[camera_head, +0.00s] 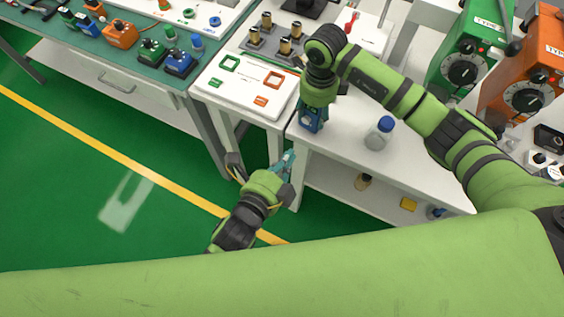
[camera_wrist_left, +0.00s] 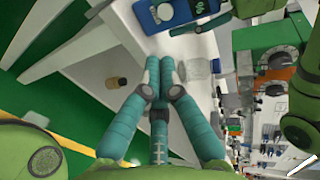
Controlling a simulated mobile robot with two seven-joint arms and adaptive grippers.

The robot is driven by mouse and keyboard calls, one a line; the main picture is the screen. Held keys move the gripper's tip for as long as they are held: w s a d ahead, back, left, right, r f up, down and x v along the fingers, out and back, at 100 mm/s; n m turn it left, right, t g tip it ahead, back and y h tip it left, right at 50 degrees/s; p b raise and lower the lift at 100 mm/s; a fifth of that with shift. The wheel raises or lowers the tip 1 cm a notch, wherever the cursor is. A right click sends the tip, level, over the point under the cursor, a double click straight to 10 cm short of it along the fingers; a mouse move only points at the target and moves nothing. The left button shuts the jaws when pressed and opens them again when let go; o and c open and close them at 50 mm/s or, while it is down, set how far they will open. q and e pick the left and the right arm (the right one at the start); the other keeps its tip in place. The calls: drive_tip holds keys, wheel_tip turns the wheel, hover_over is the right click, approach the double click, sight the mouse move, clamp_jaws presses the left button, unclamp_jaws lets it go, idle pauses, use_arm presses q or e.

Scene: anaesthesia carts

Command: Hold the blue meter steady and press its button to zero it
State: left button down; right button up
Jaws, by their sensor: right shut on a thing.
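The blue meter (camera_head: 312,119) stands at the front left corner of the white table, below my right gripper (camera_head: 317,101). My right gripper is shut on it from above; the arm partly hides the contact. In the left wrist view the meter (camera_wrist_left: 163,14) shows at the top edge with a pale round face, and a dark teal finger lies against it. My left gripper (camera_head: 290,157) is in front of the table edge, below and left of the meter and apart from it. In the left wrist view its teal fingers (camera_wrist_left: 160,62) are together, with nothing between them. I cannot make out the button.
A clear bottle with a blue cap (camera_head: 380,133) stands right of the meter. A white board (camera_head: 240,88) with coloured frames lies to the left. Green (camera_head: 466,58) and orange (camera_head: 525,75) dial boxes stand at the back right. Green floor is open in front.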

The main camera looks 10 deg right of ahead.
drive_tip(key=shift+d+f, duration=0.1)
drive_tip(key=shift+d, duration=0.1)
use_arm(q)
drive_tip(key=shift+v, duration=1.2)
use_arm(e)
drive_tip(key=o, duration=1.6)
drive_tip(key=shift+c, duration=0.2)
use_arm(q)
drive_tip(key=shift+w, duration=0.15)
use_arm(e)
drive_tip(key=shift+w, duration=0.15)
drive_tip(key=shift+r, duration=0.5)
wheel_tip(320, 180, up, 11)
drive_tip(key=shift+r, duration=0.1)
